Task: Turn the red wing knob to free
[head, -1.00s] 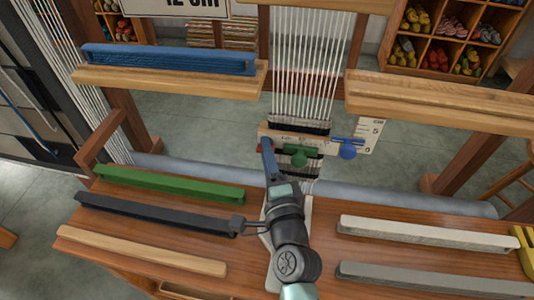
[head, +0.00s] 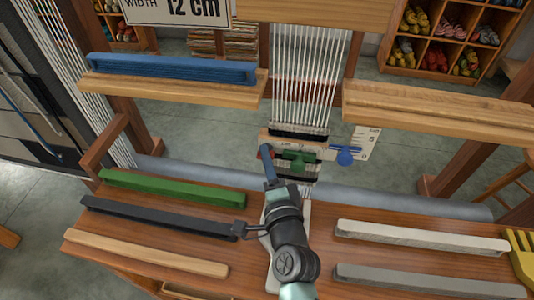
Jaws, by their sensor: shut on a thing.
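The red wing knob (head: 260,154) shows as a small red patch at the left end of a pale wooden bar across the hanging warp threads. My gripper (head: 266,152) reaches up to that spot and is shut on the red knob, covering most of it. Which way the knob's wings point cannot be told. A green wing knob (head: 299,160) sits just to the right on the same bar. A blue wing knob (head: 346,156) sits farther right, beside a white marked plate (head: 366,140).
Below lies a wooden bench with a green bar (head: 172,188), a black bar (head: 155,216) and pale bars. A yellow comb-like tool (head: 522,262) lies at the right edge.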

